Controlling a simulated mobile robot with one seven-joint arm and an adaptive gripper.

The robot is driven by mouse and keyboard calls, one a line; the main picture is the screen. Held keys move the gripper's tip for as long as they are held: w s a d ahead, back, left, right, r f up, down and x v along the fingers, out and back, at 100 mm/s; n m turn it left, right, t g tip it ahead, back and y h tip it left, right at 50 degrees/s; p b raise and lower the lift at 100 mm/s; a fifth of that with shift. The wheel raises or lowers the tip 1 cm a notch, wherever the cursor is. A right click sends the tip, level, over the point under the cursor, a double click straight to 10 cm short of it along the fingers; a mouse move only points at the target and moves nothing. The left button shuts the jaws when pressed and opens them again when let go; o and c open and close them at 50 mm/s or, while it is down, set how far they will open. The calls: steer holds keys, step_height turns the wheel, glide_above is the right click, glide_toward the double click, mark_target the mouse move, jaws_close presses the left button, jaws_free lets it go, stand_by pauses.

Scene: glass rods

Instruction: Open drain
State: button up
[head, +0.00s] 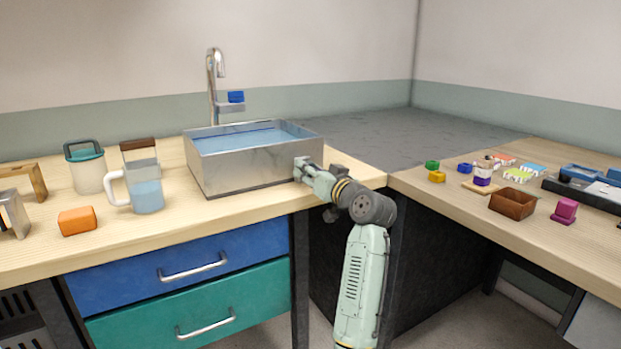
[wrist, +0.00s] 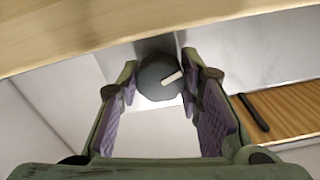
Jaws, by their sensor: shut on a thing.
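A steel sink basin (head: 240,168) stands on the wooden counter, filled with blue water (head: 248,138). My gripper (head: 303,170) is at the right side of the basin, low near the counter. In the wrist view my gripper (wrist: 160,88) has its two padded fingers on either side of a round dark grey knob (wrist: 154,80). The knob carries a white pointer mark that slants up to the right. My gripper is shut on the knob. In the head view the knob is hidden behind my fingers.
A tap (head: 215,75) rises behind the basin, with a blue object (head: 236,97) beside it. A glass pitcher (head: 145,190), a lidded container (head: 86,168) and an orange block (head: 77,220) stand left. The right bench holds a brown box (head: 513,204) and several small objects.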

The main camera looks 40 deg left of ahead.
steer(key=n+b, duration=0.2)
steer(key=n, duration=0.1)
steer(key=shift+f+n, duration=0.15)
steer(key=shift+n, duration=0.25)
steer(key=n+b, duration=0.2)
steer(key=n, duration=0.1)
steer(key=shift+n, duration=0.3)
steer(key=n+b, duration=0.2)
steer(key=n, duration=0.4)
steer(key=shift+n, duration=0.4)
steer(key=o, duration=1.2)
steer(key=shift+c, duration=0.2)
steer(key=v, duration=0.8)
steer(key=shift+r, duration=0.25)
